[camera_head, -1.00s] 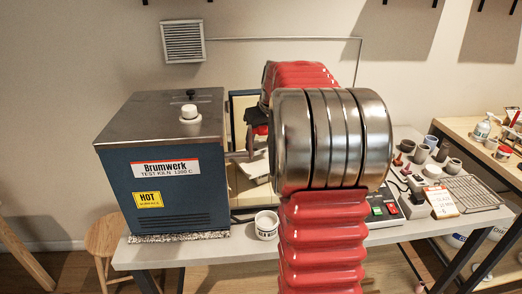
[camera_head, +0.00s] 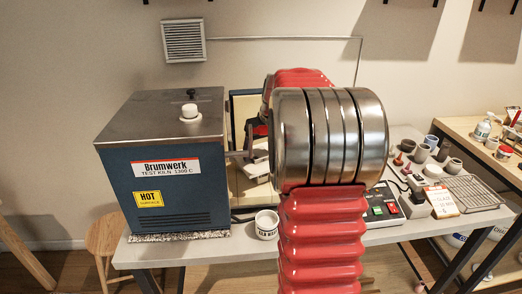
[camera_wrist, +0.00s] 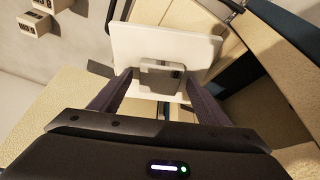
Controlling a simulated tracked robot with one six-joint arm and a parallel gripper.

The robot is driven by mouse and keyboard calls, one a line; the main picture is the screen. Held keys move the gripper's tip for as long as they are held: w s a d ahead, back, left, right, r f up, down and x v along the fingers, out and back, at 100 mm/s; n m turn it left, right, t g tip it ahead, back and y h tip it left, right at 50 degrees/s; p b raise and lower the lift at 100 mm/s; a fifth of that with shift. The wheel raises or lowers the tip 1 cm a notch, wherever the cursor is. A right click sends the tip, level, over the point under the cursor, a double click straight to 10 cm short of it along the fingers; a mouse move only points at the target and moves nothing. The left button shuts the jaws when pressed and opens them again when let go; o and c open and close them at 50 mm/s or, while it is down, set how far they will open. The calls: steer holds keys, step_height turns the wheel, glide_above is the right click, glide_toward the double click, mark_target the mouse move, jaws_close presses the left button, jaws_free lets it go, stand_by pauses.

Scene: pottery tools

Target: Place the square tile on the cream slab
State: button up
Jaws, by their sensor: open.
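In the wrist view the square tile (camera_wrist: 162,77) is a small grey plate with a shiny face. It lies against the cream slab (camera_wrist: 150,40), a pale flat plate with rounded corners. The tile overlaps the slab's near part; full contact is hard to judge. My gripper (camera_wrist: 157,82) is open, with one dark finger on each side of the tile and a gap visible beside it. In the head view my gripper (camera_head: 250,142) is mostly hidden behind my arm, beside the kiln. The tile cannot be made out there.
The blue kiln (camera_head: 165,170) stands to the left with a hot-surface label. Cream lining walls (camera_wrist: 260,45) are close on the right in the wrist view. A white cup (camera_head: 266,224) stands at the table's front edge. Small pots and a wire rack (camera_head: 470,192) are at the right.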

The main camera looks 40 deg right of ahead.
steer(key=v, duration=1.2)
steer(key=shift+s, duration=0.15)
stand_by(0.7)
